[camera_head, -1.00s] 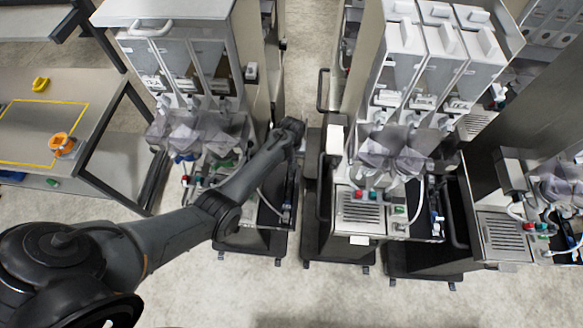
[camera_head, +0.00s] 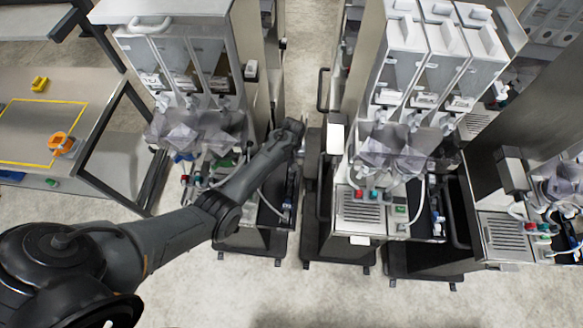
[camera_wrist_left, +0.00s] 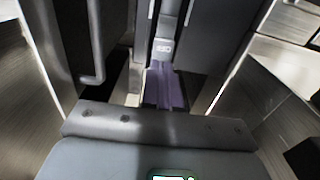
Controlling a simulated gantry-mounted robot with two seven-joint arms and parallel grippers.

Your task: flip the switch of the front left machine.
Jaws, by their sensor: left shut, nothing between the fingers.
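The left machine (camera_head: 178,62) stands in the left middle of the head view, with clear-fronted hoppers and crumpled grey bags below. A small pale box with a dark top (camera_head: 251,70) sits on its right side panel; I cannot tell whether it is the switch. My left arm crosses in front of this machine and its end reaches the gap on the machine's right. The left gripper is hidden in the head view. In the left wrist view its ridged purple-grey fingers (camera_wrist_left: 165,88) are together and empty, between metal panels. My right gripper is out of view.
A middle machine (camera_head: 360,208) stands close to the right of the gap, with a dark bar handle (camera_head: 323,180) on its side. Another machine (camera_head: 505,238) is at the far right. A table (camera_head: 95,92) with orange and yellow pieces is at the left. Open floor lies in front.

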